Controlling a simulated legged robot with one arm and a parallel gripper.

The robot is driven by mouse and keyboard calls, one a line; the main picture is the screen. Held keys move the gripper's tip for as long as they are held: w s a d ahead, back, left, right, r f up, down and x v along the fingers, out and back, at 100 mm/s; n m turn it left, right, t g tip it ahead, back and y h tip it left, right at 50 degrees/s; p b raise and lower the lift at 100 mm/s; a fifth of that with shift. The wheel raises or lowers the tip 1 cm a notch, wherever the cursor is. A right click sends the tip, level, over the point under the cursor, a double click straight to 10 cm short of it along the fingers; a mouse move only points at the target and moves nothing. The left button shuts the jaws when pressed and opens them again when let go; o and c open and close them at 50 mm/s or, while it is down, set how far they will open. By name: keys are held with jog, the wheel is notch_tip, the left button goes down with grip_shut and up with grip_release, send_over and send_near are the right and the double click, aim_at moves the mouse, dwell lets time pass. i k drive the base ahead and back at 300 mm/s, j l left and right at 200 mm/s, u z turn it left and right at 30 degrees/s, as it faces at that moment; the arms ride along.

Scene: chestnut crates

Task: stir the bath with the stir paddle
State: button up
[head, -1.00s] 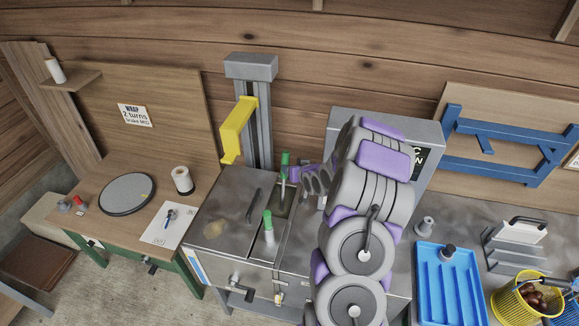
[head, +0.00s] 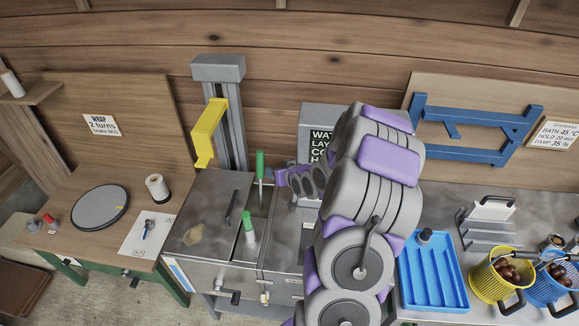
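The bath is a steel tank (head: 195,255) with a narrow opening in its top, in the middle of the head view. Two green-handled tools stand at the opening: a taller one (head: 260,165) at the back and a shorter one (head: 248,220) nearer the front. I cannot tell for sure which is the stir paddle; their lower ends are hidden. My gripper (head: 281,178), purple and grey, is just right of the taller green handle and looks apart from it. Its fingers are small and seen from behind, so whether they are open does not show.
A yellow bracket (head: 208,135) on a grey column (head: 231,120) stands behind the tank. A wooden bench (head: 60,225) with a round grey disc (head: 99,207) is at left. A blue tray (head: 432,275) and a yellow basket (head: 490,283) are at right. My arm hides the tank's right side.

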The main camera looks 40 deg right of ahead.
aim_at(259, 154)
jog(key=i+z, duration=0.1)
jog(key=z, duration=0.25)
jog(key=j+z, duration=0.1)
jog(key=z, duration=0.25)
jog(key=i+j+z, duration=0.1)
jog(key=z, duration=0.25)
